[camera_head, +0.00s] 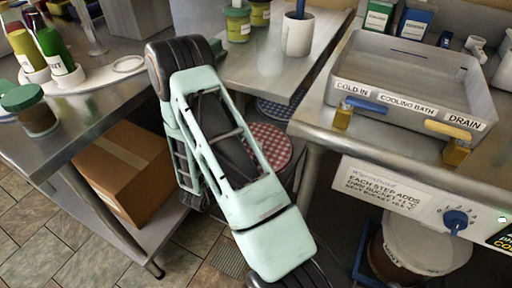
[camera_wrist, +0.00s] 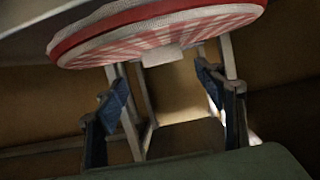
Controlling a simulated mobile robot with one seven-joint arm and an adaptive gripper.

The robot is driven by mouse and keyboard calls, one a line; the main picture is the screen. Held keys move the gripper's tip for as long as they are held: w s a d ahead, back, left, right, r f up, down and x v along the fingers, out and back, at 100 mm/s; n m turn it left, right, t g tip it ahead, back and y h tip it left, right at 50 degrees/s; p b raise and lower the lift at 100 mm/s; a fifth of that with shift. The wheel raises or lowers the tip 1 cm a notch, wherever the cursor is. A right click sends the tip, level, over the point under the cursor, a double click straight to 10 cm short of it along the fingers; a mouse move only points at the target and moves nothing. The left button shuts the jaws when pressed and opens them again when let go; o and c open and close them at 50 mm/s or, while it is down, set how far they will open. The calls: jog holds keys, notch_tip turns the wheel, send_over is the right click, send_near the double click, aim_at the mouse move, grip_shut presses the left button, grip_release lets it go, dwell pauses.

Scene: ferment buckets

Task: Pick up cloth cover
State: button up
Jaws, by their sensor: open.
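A round red-and-white checked cloth cover (camera_head: 268,148) shows low in the gap between the tables in the head view, partly hidden by my arm. In the wrist view, a round red-and-white cloth cover (camera_wrist: 160,28) with a red rim fills the upper middle. A small pale tab (camera_wrist: 162,57) sticks out from its near edge. My gripper (camera_wrist: 161,76) is open, its two blue-padded fingers apart below the cover's edge, either side of the tab. Nothing shows between them; I cannot tell whether they touch the cover. The gripper is not clear in the head view.
A blue checked round cover (camera_head: 279,109) lies behind the red one, partly under a table edge. A cardboard box (camera_head: 128,170) sits on the left table's lower shelf. The metal cooling bath (camera_head: 408,82) stands on the right counter, with a lidded bucket (camera_head: 425,245) below.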

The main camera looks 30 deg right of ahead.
jog(key=b+x, duration=0.2)
jog(key=x, duration=0.5)
jog(key=shift+w+f, duration=0.15)
jog(key=shift+w, duration=0.15)
jog(key=shift+c, duration=0.5)
jog(key=c, duration=1.2)
